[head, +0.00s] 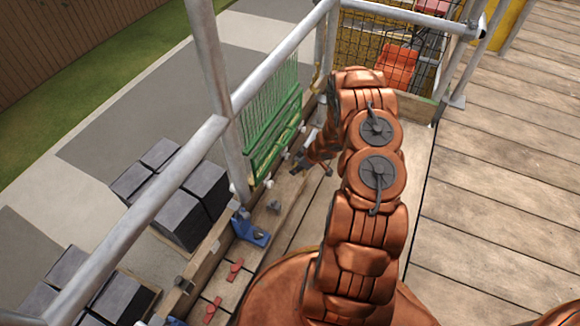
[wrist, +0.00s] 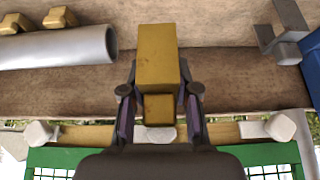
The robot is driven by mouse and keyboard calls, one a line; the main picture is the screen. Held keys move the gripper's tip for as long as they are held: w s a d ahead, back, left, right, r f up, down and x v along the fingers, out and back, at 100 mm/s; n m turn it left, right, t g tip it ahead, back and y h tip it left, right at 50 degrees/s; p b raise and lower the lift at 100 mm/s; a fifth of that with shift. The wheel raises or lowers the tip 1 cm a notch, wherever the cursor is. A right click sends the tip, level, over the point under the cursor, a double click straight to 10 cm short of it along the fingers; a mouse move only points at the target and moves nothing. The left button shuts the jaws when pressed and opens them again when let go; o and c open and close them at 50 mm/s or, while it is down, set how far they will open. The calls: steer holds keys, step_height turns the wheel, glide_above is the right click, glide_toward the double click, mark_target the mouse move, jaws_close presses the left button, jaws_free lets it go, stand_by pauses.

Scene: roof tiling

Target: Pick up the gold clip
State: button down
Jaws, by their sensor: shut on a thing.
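The gold clip (wrist: 157,55) is a yellow-gold block with a smaller block face (wrist: 158,109) at its near end. It sits between the two dark fingers of my gripper (wrist: 161,92) in the wrist view, and the fingers are shut on it. Behind it is a brown wooden board, and I cannot tell whether the clip touches it. In the head view my gripper (head: 312,168) is low beside the green mesh panel, and the clip cannot be made out there.
Two more gold blocks (wrist: 60,17) and a grey pipe (wrist: 60,49) lie at the wrist view's upper left. A green mesh panel (head: 272,125) hangs along the metal rail (head: 150,205). A blue tool (head: 250,229) and red pieces (head: 235,270) lie on the planks.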

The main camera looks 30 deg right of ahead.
steer(key=s+d+p, duration=0.1)
steer(key=s+d, duration=0.3)
steer(key=s, duration=0.3)
steer(key=s+d+p, duration=0.2)
steer(key=s+d, duration=0.2)
steer(key=s, duration=0.3)
steer(key=shift+d, duration=0.3)
steer(key=shift+s, duration=0.1)
